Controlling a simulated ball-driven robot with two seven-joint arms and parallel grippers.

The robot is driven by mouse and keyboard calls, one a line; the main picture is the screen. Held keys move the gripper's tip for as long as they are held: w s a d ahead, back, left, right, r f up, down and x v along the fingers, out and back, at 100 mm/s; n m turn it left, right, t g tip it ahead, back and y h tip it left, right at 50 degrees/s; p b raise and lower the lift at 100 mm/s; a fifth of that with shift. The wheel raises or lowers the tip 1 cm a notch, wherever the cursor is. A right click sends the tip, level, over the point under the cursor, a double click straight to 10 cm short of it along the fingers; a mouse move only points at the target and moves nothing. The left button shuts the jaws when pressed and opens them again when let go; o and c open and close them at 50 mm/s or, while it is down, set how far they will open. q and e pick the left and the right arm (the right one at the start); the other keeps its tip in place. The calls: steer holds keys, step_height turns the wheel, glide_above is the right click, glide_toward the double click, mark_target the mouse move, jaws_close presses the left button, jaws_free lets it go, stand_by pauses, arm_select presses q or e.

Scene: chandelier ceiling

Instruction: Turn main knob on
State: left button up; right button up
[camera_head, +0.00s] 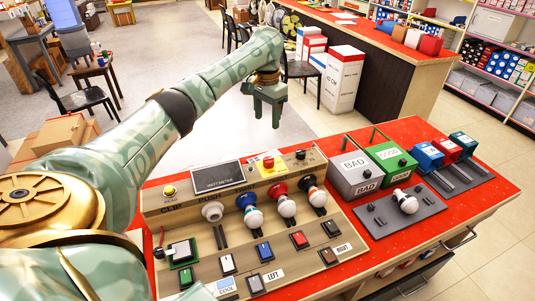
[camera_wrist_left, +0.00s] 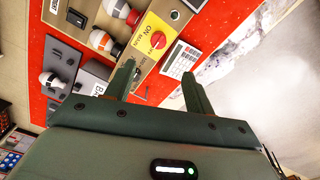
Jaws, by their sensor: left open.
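The main knob (camera_head: 268,161) is a small red knob on a yellow plate at the back edge of a wooden test panel (camera_head: 160,207). In the left wrist view the open fingers of my left gripper (camera_wrist_left: 158,73) are apart from the knob. My right gripper is not in view.
A dark wattmeter screen (camera_head: 218,177) stands left of the knob. Several bulbs (camera_head: 287,207) in sockets and rocker switches fill the panel. Grey BAD (camera_head: 353,168) and green GOOD (camera_head: 391,159) boxes stand on the red tabletop (camera_head: 430,207), right of the panel.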

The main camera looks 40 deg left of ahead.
mark_target(268, 159)
arm_select(q)
step_height(268, 159, down, 15)
steer(key=b, duration=0.7)
steer(key=shift+f+b, duration=0.4)
steer(key=shift+f, duration=0.1)
